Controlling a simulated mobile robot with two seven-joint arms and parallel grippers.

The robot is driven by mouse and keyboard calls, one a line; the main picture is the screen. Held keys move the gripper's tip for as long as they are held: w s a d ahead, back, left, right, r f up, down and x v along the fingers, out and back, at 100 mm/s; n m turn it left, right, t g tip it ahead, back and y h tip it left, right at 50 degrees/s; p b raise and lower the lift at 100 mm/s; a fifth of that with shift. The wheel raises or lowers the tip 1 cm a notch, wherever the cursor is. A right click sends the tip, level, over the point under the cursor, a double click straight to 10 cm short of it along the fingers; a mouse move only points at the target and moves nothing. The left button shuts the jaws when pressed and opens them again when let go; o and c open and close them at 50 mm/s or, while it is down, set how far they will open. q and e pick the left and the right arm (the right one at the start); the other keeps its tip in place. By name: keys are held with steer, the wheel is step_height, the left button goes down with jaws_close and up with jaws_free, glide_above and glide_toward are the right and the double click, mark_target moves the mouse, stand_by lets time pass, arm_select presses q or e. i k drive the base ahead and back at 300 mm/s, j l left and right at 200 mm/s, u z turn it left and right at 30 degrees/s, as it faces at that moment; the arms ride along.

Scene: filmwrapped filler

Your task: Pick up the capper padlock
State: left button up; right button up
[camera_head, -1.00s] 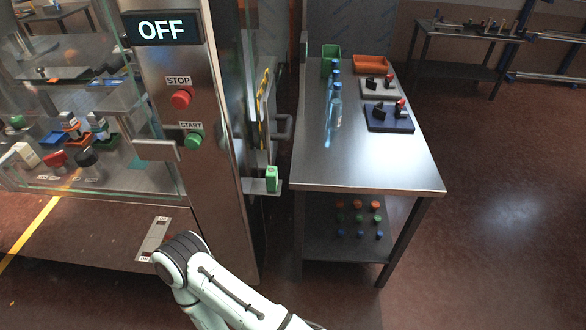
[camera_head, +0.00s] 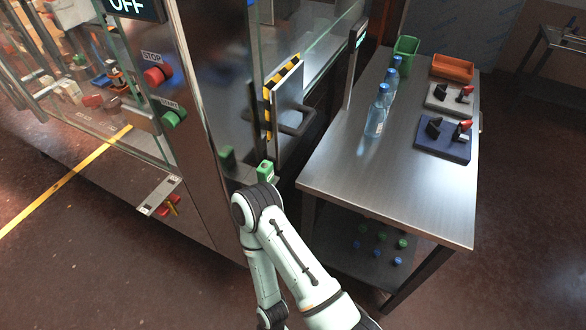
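I cannot make out a padlock for certain. A small green block (camera_head: 266,170) with a pale mark stands at the machine's right side, just above my arm, which partly covers its support. It is too small to tell whether it is the padlock. A red and yellow switch (camera_head: 172,206) sits at the small labelled plate (camera_head: 160,194) low on the machine's front. One white arm of mine comes up from the bottom, with its bent joint just below the green block. Neither gripper shows.
The steel table (camera_head: 400,195) holds clear blue-capped bottles (camera_head: 376,118), a green bin (camera_head: 405,52), an orange bin (camera_head: 452,67), a grey board (camera_head: 440,100) and a blue board (camera_head: 432,147). Red stop (camera_head: 157,75) and green start (camera_head: 174,117) buttons are on the machine. A yellow-black striped panel (camera_head: 283,90) stands beside it.

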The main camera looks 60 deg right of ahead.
mark_target(265, 171)
steer(key=k+l, duration=0.3)
steer(key=l, duration=0.15)
steer(key=k+l, duration=0.3)
steer(key=l, duration=0.15)
